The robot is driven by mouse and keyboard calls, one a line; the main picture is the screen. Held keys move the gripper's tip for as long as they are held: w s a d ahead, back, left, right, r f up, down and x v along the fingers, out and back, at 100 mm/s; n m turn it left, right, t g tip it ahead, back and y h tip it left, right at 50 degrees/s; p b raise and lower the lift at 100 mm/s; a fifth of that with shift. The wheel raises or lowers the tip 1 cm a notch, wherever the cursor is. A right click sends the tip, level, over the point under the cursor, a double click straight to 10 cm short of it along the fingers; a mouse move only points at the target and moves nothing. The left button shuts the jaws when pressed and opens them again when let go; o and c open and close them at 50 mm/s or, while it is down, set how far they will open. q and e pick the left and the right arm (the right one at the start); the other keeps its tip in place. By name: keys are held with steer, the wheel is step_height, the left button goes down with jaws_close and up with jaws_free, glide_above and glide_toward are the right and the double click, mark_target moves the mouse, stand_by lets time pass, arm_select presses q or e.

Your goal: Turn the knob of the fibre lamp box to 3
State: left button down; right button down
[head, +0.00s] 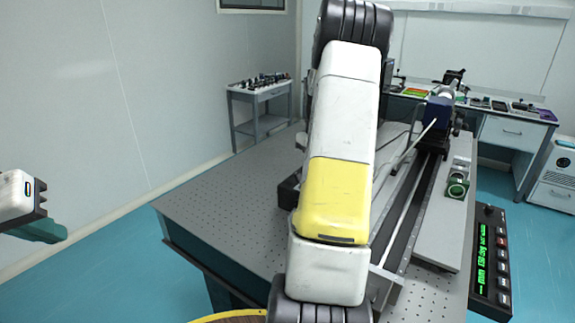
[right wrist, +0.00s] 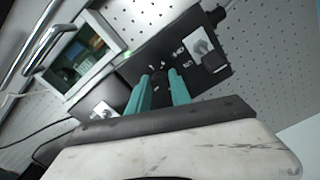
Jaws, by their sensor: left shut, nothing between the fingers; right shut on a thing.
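In the right wrist view the fibre lamp box (right wrist: 150,57) is a black box, tilted in the picture, with white marks on its front panel. My right gripper (right wrist: 163,77) has its teal fingers at this panel, shut on the small dark knob (right wrist: 159,80). The fingers hide much of the knob, and I cannot read which number it points at. In the head view my right arm covers the middle and hides the right gripper; a dark box edge (head: 288,191) shows beside it. My left gripper (head: 42,231) is shut and empty at the far left, away from the table.
The perforated optical table (head: 225,215) is bare left of my arm. A long rail and a grey plate (head: 447,225) with a green-ringed part (head: 457,187) lie to the right. A black box with a green display (head: 490,262) is at the right edge. A framed glass piece (right wrist: 88,58) stands near the lamp box.

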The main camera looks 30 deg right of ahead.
steer(key=m, duration=0.5)
steer(key=shift+w+m, duration=0.1)
steer(key=shift+m, duration=0.2)
steer(key=m, duration=0.5)
stand_by(0.4)
steer(key=c, duration=1.2)
jaws_free()
steer(key=shift+a, duration=0.1)
steer(key=shift+o, duration=0.2)
steer(key=shift+r, duration=0.15)
step_height(320, 180, up, 7)
steer(key=shift+r, duration=0.3)
